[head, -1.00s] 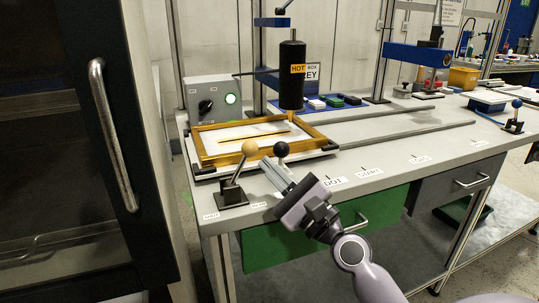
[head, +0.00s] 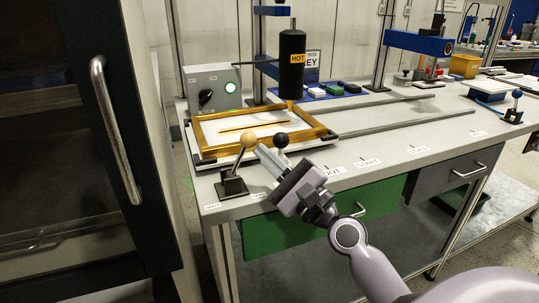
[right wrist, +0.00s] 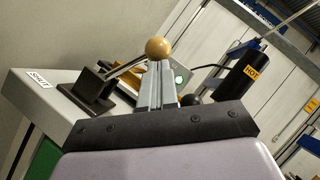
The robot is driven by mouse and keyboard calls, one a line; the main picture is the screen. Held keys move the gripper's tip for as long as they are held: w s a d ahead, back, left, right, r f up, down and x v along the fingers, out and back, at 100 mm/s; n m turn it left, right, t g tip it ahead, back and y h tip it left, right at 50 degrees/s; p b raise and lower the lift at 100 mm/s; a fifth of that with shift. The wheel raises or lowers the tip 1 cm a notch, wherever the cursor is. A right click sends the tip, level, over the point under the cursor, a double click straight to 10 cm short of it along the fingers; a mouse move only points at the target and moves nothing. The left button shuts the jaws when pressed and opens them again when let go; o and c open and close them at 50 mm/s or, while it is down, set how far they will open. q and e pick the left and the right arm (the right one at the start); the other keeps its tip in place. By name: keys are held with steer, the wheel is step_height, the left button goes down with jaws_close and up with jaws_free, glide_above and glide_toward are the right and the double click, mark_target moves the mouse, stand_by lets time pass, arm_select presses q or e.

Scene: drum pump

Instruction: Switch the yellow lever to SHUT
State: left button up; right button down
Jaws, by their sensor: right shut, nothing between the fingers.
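The yellow lever has a tan-yellow ball knob (head: 248,140) on a metal rod rising from a dark base (head: 232,184) at the bench's near left corner. The rod leans right, away from the SHUT label (head: 211,206). In the right wrist view the SHUT label (right wrist: 38,77) is left of the base and the knob (right wrist: 158,48) shows just beyond my fingertips. My right gripper (head: 262,152) is shut and empty, its tips just right of the knob. I cannot tell whether they touch it. My left gripper is out of view.
A black ball knob (head: 281,140) stands just right of the fingertips. A yellow frame (head: 205,140) lies behind the lever, with a black HOT cylinder (head: 291,65) above it. A dark cabinet with a handle (head: 115,130) stands at the left.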

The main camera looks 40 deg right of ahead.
mark_target(247, 138)
steer(key=r+n+g+p, duration=0.1)
steer(key=p, duration=0.1)
steer(key=a+r+n+y+p, duration=0.1)
steer(key=n+p, duration=0.1)
steer(key=p, duration=0.1)
steer(key=a+r+n+g+p, duration=0.1)
steer(key=n+p, duration=0.1)
steer(key=p, duration=0.1)
steer(key=shift+w+r+g+y, duration=0.2)
steer(key=shift+g+y, duration=0.1)
steer(key=shift+y, duration=0.1)
steer(key=a+n+g+p, duration=0.1)
steer(key=a+p, duration=0.1)
steer(key=p, duration=0.2)
steer(key=w+a+n+p, duration=0.1)
steer(key=a+p, duration=0.2)
steer(key=shift+w+n+g+p, duration=0.1)
steer(key=shift+n+g+p, duration=0.25)
steer(key=shift+n+g, duration=0.05)
steer(key=shift+a+r, duration=0.1)
steer(key=shift+a, duration=0.05)
